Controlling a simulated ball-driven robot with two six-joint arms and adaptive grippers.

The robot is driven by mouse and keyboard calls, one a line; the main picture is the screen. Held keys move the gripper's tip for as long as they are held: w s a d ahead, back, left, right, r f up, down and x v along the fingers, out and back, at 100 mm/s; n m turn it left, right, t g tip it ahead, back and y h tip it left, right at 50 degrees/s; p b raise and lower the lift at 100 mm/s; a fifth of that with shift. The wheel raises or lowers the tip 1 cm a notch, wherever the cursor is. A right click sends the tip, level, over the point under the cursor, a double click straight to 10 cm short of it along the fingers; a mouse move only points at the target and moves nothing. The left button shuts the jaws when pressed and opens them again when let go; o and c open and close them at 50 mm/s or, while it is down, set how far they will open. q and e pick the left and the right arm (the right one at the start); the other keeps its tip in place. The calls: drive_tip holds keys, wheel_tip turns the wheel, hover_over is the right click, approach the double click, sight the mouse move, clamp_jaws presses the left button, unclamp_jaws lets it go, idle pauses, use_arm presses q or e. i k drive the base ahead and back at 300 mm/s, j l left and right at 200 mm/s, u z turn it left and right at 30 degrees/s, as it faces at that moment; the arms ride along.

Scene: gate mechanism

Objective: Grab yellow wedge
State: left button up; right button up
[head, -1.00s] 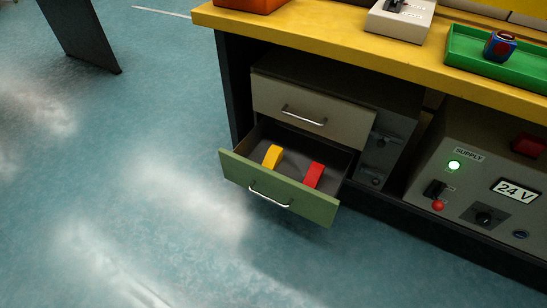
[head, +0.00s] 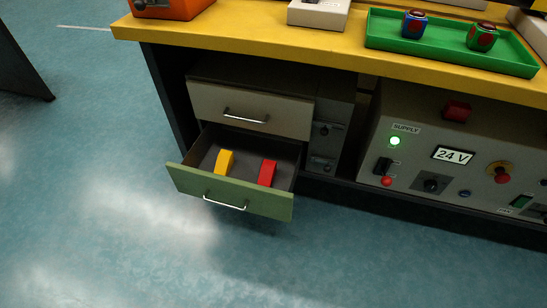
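The yellow wedge (head: 225,162) lies in the open lower drawer (head: 228,195), left of the middle, in the head view. A red wedge (head: 267,173) lies in the same drawer to its right, apart from it. The drawer has a green front with a silver handle and is pulled out under the yellow bench. Neither of my grippers shows in the view.
A shut grey drawer (head: 250,108) sits above the open one. A power supply box (head: 440,165) reading 24 V stands to the right. The yellow bench top (head: 250,40) overhangs the drawers and carries a green tray (head: 450,45). The blue floor (head: 100,200) in front is clear.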

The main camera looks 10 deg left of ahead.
sight(224, 160)
drive_tip(key=i+j+z, duration=0.1)
drive_tip(key=j+z, duration=1.1)
drive_tip(key=j, duration=0.2)
drive_tip(key=k+j+z, duration=0.15)
drive_tip(key=j+z, duration=0.25)
